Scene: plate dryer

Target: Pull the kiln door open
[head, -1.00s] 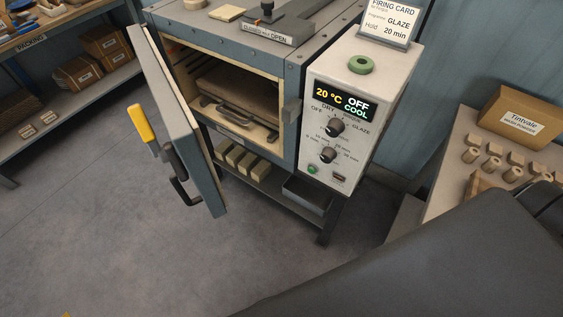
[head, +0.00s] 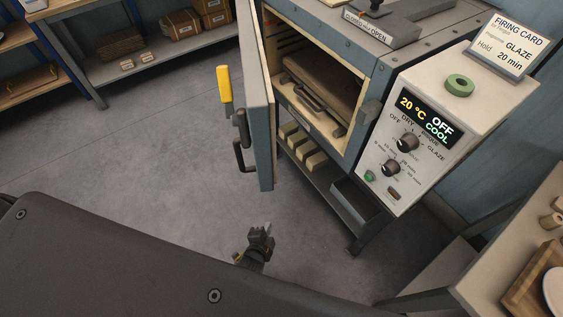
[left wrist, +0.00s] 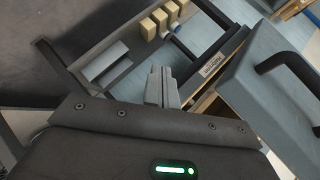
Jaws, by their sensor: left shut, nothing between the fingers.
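The kiln (head: 345,40) stands with its door (head: 258,110) swung well open toward the left, seen nearly edge-on in the head view. The door carries a black handle (head: 240,158) and a yellow grip (head: 224,88). The handle also shows at the right of the left wrist view (left wrist: 290,68). Inside the chamber is a tray-like shelf with a metal handle (head: 310,98). My left gripper (head: 262,236) is shut and empty, below and apart from the door. It also shows in the left wrist view (left wrist: 162,80). My right gripper is not in view.
Pale blocks (head: 303,147) sit on the rack under the kiln, beside a grey bin (head: 358,202). The control panel (head: 410,140) reads 20 °C, OFF, COOL. A table (head: 515,215) stands at the lower right. Open floor (head: 150,165) lies left of the door.

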